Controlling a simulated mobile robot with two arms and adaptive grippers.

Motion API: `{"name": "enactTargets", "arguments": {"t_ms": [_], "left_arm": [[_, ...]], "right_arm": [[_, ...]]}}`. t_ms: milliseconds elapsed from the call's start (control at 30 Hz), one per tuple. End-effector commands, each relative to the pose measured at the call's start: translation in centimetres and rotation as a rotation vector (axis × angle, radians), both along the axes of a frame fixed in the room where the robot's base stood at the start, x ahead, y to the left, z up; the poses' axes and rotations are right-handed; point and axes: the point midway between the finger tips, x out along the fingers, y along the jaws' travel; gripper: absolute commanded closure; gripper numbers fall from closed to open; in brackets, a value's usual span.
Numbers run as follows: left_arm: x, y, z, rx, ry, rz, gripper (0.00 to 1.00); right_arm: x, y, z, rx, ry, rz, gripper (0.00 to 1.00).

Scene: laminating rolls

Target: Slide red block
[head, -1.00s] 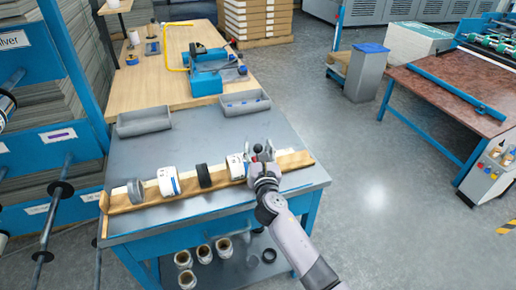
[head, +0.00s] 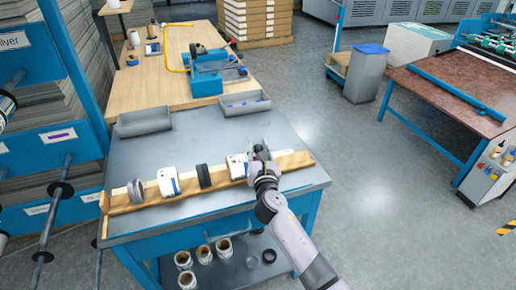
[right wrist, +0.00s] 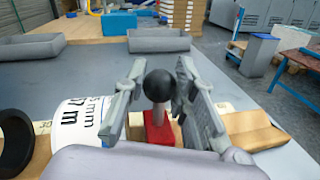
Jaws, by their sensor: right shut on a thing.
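A red block (right wrist: 158,130) shows in the right wrist view, with a grey post and a round black knob (right wrist: 160,85) on top. It sits at the wooden trough (head: 297,161), to the right of a white printed roll (head: 237,167). That roll also shows in the right wrist view (right wrist: 82,121). My right gripper (head: 260,152) is shut on the red block's knob and post, one finger on each side; it also fills the middle of the right wrist view (right wrist: 159,70). In the head view it hides the block.
Along the trough to the left stand a black roll (head: 204,177), another white roll (head: 168,182) and a grey roll (head: 136,192). Two grey trays (head: 144,122) (head: 245,104) lie at the table's back. Bare grey tabletop (head: 190,145) lies between trays and trough.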

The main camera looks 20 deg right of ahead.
Motion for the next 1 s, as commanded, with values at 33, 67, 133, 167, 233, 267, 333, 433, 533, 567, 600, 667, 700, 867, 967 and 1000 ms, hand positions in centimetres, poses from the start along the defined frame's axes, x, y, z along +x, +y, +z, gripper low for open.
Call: {"name": "enactTargets", "arguments": {"t_ms": [33,67,133,167,233,267,333,433,533,567,600,667,700,867,967,1000], "left_arm": [[0.0,0.0,0.0,0.0,0.001,0.0,0.6],[0.0,0.0,0.0,0.0,0.001,0.0,0.6],[0.0,0.0,0.0,0.0,0.001,0.0,0.6],[0.0,0.0,0.0,0.0,0.001,0.0,0.6],[0.0,0.0,0.0,0.0,0.001,0.0,0.6],[0.0,0.0,0.0,0.0,0.001,0.0,0.6],[0.0,0.0,0.0,0.0,0.001,0.001,0.6],[0.0,0.1,0.0,0.0,0.001,0.001,0.6],[0.0,0.0,0.0,0.001,0.001,0.001,0.6],[0.0,0.1,0.1,0.001,0.001,0.001,0.6],[0.0,0.1,0.2,0.001,0.001,0.001,0.6],[0.0,0.1,0.4,0.001,0.0,0.001,0.6],[0.0,0.1,0.5,0.001,0.0,0.001,0.6],[0.0,0.1,1.4,0.001,0.0,0.001,0.6],[0.0,0.1,1.6,0.001,0.0,0.002,0.6],[0.0,0.1,1.7,0.001,0.0,0.002,0.6]], "right_arm": [[0.0,0.0,0.0,0.0,0.0,0.0,0.98],[0.0,0.0,0.0,0.0,0.0,0.0,1.0],[0.0,0.0,0.0,0.0,0.0,0.0,1.0],[0.0,0.0,0.0,0.0,0.0,0.0,1.0],[0.0,0.0,0.0,0.0,0.0,0.0,1.0],[0.0,0.0,0.0,0.0,0.0,0.0,1.0],[0.0,0.0,0.0,0.0,0.0,0.0,1.0],[0.0,0.0,0.0,0.0,0.0,0.0,1.0],[0.0,-0.1,0.0,0.0,0.0,-0.001,1.0],[0.0,-0.2,0.0,0.0,0.0,-0.001,1.0],[0.0,-0.5,0.0,-0.001,0.0,-0.001,1.0],[0.0,-1.2,0.1,-0.003,0.001,-0.002,1.0],[0.0,-1.7,0.1,-0.004,0.001,-0.003,1.0],[0.2,-5.2,0.3,-0.008,0.001,-0.005,1.0],[0.2,-7.7,0.2,-0.007,0.001,-0.004,1.0],[0.3,-8.8,0.2,-0.008,0.001,-0.005,1.0]]}}
